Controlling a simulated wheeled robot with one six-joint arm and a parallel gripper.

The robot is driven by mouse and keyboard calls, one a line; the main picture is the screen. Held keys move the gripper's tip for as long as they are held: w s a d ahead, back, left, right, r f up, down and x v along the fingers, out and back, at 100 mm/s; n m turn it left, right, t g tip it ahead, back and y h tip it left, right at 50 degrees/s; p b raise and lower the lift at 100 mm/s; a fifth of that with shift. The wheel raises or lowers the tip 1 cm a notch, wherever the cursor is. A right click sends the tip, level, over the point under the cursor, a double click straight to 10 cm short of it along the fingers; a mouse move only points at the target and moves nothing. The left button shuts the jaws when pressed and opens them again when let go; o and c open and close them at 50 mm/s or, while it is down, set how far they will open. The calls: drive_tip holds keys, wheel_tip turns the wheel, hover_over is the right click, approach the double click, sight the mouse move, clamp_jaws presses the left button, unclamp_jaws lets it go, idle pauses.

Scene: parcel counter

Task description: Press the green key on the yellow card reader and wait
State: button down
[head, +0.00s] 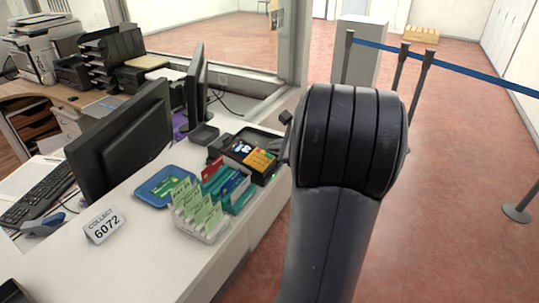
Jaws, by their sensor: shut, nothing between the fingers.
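My gripper (284,153) is at the terminal's right side, mostly hidden behind my large dark arm. Only a grey edge of it shows, shut with nothing held. I cannot tell whether it touches the terminal.
Right of the counter, the red floor is open up to a blue barrier belt (470,72).

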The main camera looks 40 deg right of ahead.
drive_tip(key=r+p, duration=0.1)
drive_tip(key=r, duration=0.1)
drive_tip(key=s+r+p, duration=0.1)
drive_tip(key=r+p, duration=0.1)
drive_tip(key=shift+d+r, duration=0.2)
drive_tip(key=shift+r, duration=0.15)
idle(0.4)
